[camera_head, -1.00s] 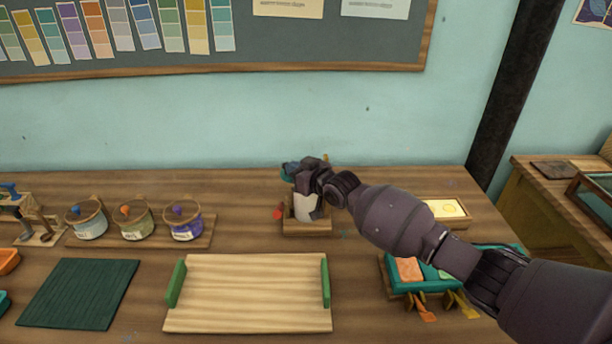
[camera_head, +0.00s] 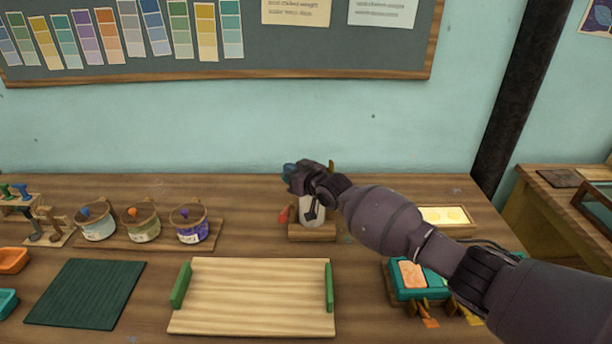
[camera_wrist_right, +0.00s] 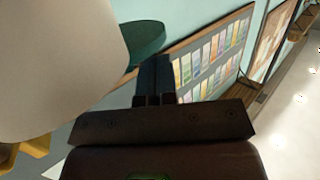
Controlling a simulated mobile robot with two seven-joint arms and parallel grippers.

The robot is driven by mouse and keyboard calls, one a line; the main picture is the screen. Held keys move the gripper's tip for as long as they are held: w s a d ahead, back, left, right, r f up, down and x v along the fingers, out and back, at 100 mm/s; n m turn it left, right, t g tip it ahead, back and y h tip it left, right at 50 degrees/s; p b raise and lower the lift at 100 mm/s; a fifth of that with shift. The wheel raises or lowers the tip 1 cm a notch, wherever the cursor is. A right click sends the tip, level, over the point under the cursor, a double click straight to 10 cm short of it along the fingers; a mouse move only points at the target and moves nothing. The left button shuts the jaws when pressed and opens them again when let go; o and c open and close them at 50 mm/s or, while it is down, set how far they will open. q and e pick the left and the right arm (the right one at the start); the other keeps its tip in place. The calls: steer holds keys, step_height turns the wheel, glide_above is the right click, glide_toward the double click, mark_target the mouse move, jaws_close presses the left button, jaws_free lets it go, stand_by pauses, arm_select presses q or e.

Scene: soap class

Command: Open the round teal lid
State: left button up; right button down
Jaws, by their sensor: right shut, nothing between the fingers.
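The round teal lid (camera_head: 289,170) shows as a small patch at the top of a white jar (camera_head: 308,213) in the head view, mostly hidden by my right gripper (camera_head: 303,178). In the right wrist view the lid (camera_wrist_right: 146,38) juts out beside the large pale jar (camera_wrist_right: 50,60). My right gripper (camera_wrist_right: 154,62) is shut and empty, with its dark fingertips close to the lid's edge. I cannot tell whether they touch it, or how far the lid is raised. My left gripper is not in view.
The jar stands in a small wooden tray (camera_head: 312,234). In front is a wooden tray with green handles (camera_head: 250,300). A teal soap tray (camera_head: 405,292) and a yellow-filled box (camera_head: 446,217) are at right, near my arm.

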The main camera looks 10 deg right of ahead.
steer(key=shift+w+a+r+m+t+h+p, duration=0.1)
steer(key=shift+w+a+m+t+h+p, duration=0.2)
steer(key=shift+m+h, duration=0.25)
steer(key=shift+w+a+m+t+h+p, duration=0.15)
steer(key=shift+w+m+t+h+p, duration=0.3)
steer(key=shift+m+h, duration=0.5)
steer(key=shift+w+h, duration=0.3)
steer(key=shift+w, duration=0.4)
steer(key=shift+w+f+b, duration=0.15)
steer(key=shift+w+b, duration=0.25)
steer(key=shift+w, duration=0.3)
steer(key=shift+w+f+b, duration=0.1)
steer(key=shift+w+b, duration=0.25)
steer(key=shift+w, duration=0.35)
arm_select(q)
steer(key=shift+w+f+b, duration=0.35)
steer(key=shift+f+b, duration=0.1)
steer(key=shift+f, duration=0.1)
arm_select(e)
steer(key=shift+w+r, duration=0.1)
steer(key=shift+w, duration=0.45)
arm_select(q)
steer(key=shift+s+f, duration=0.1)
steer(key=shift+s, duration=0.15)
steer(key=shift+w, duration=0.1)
arm_select(e)
steer(key=shift+r, duration=0.1)
